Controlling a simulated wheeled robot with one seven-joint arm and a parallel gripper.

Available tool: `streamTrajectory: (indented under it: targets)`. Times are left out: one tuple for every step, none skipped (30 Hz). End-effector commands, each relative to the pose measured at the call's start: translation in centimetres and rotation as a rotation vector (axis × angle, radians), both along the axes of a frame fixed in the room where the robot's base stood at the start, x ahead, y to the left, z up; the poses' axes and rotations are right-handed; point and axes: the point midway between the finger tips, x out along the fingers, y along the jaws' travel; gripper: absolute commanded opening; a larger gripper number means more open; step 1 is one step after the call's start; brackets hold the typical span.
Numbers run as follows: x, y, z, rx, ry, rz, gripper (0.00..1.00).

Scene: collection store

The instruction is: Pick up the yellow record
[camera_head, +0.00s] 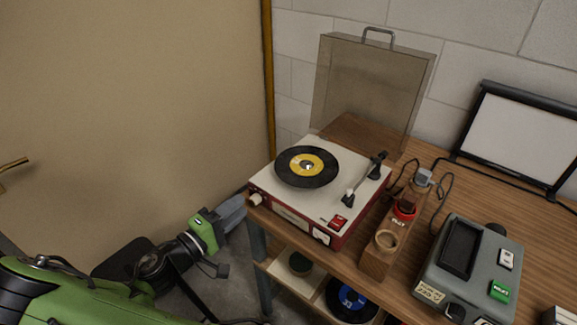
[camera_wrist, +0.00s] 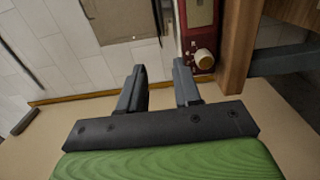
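The yellow record, a black disc with a yellow label (camera_head: 307,167), lies flat on the platter of a red and white turntable (camera_head: 331,157). The turntable stands at the left end of a wooden table, its lid raised behind it. The tonearm (camera_head: 364,180) is at the right of the disc, off it. My gripper (camera_head: 238,208) is to the left of the table's front left corner, below and apart from the record. In the wrist view my gripper (camera_wrist: 158,70) has its two fingers spread with nothing between them. The turntable's red side and cream knob (camera_wrist: 204,59) show beyond the fingers; the record does not show there.
A wooden block with a red button (camera_head: 404,209) and a grey device (camera_head: 470,262) stand right of the turntable. A black-framed panel (camera_head: 523,137) leans at the back. A blue-labelled record (camera_head: 352,301) lies on the lower shelf.

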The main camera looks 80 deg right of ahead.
Motion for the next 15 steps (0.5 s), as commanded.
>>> streamTrajectory:
  targets:
    - [-0.8, -1.1, -0.1, 0.0, 0.001, -0.01, 0.33]
    - [-1.1, -1.8, -0.1, 0.0, 0.0, -0.011, 0.33]
    - [-1.5, -2.8, -0.1, 0.001, 0.0, -0.011, 0.33]
    - [-1.9, -3.5, -0.1, 0.001, 0.0, -0.011, 0.33]
    - [-2.2, -4.2, -0.1, 0.001, -0.002, -0.011, 0.33]
    - [-2.6, -5.1, -0.1, 0.001, -0.002, -0.011, 0.33]
    - [-2.8, -5.7, -0.1, 0.001, -0.002, -0.01, 0.33]
    - [-3.1, -6.3, -0.1, 0.003, -0.001, -0.009, 0.33]
    - [-3.4, -7.0, -0.1, 0.002, -0.002, -0.008, 0.33]
    - [-3.5, -7.4, -0.1, 0.002, -0.002, -0.008, 0.33]
    - [-3.6, -7.7, -0.1, 0.002, -0.002, -0.007, 0.33]
    - [-3.8, -8.0, -0.1, 0.004, -0.002, -0.005, 0.33]
    - [-3.9, -8.3, 0.0, 0.003, -0.003, -0.006, 0.33]
    - [-4.0, -8.7, 0.0, 0.003, -0.003, -0.006, 0.33]
    - [-4.3, -9.3, 0.1, 0.003, -0.004, -0.008, 0.33]
